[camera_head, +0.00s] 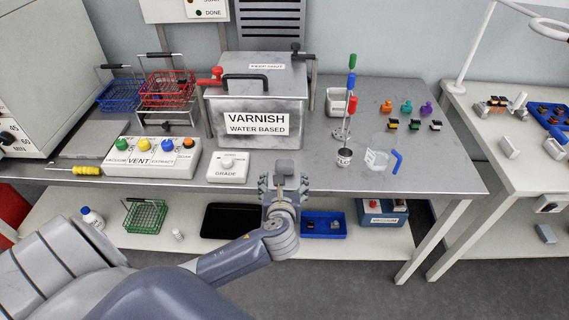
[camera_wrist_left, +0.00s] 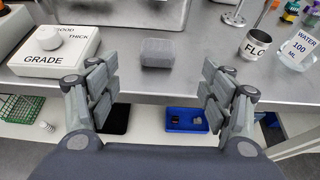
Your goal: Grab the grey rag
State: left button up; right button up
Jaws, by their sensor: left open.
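The grey rag (camera_wrist_left: 157,53) looks like a small folded block. It lies on the metal table near its front edge, and it also shows in the head view (camera_head: 285,167). My left gripper (camera_wrist_left: 159,88) is open and empty, with its two fingers wide apart. The rag appears centred between the fingers in the wrist view, beyond the fingertips. In the head view my left gripper (camera_head: 284,184) is at the table's front edge, just in front of the rag. My right gripper is not in view.
The GRADE box (camera_head: 228,167) stands left of the rag, and the VARNISH tank (camera_head: 257,112) stands behind it. A small metal cup (camera_head: 344,157) and a water beaker (camera_head: 377,158) stand to the right. A lower shelf (camera_head: 185,212) holds trays and a green basket (camera_head: 145,216).

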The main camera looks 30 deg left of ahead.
aim_at(284, 164)
pick_arm(q)
jog(key=x, duration=0.4)
jog(key=shift+w+a+r, duration=0.2)
jog(key=shift+w, duration=0.15)
jog(key=shift+w+a+f, duration=0.25)
jog(key=shift+w, duration=0.15)
jog(key=shift+w+a+f, duration=0.1)
jog(key=shift+w+a, duration=0.05)
jog(key=shift+a, duration=0.05)
jog(key=x, duration=0.4)
jog(key=shift+a+f, duration=0.1)
jog(key=shift+f, duration=0.1)
jog(key=shift+c, duration=0.5)
jog(key=c, duration=1)
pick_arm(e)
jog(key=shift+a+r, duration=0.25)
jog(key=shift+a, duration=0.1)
